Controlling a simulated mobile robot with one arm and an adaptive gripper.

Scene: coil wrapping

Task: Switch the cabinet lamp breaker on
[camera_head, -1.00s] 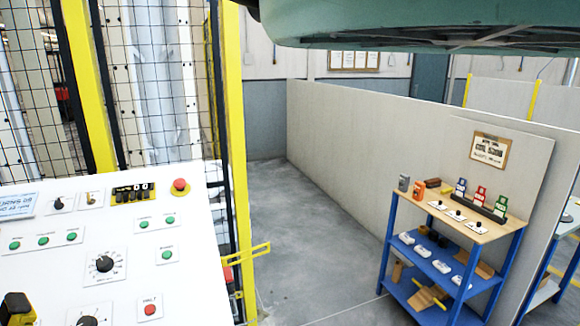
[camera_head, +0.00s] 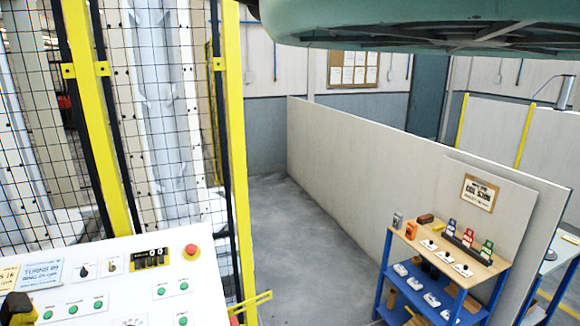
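I cannot make out a cabinet lamp breaker or its label in this view. The nearest control surface is a white sloping panel (camera_head: 130,275) at the lower left, with knobs, green buttons and a red mushroom button (camera_head: 192,251).
Yellow posts (camera_head: 238,150) and black mesh fencing stand behind the panel. A grey partition (camera_head: 380,150) runs across the right. A blue shelf cart (camera_head: 385,270) with several small items stands before it. Grey floor (camera_head: 275,225) between panel and partition is clear.

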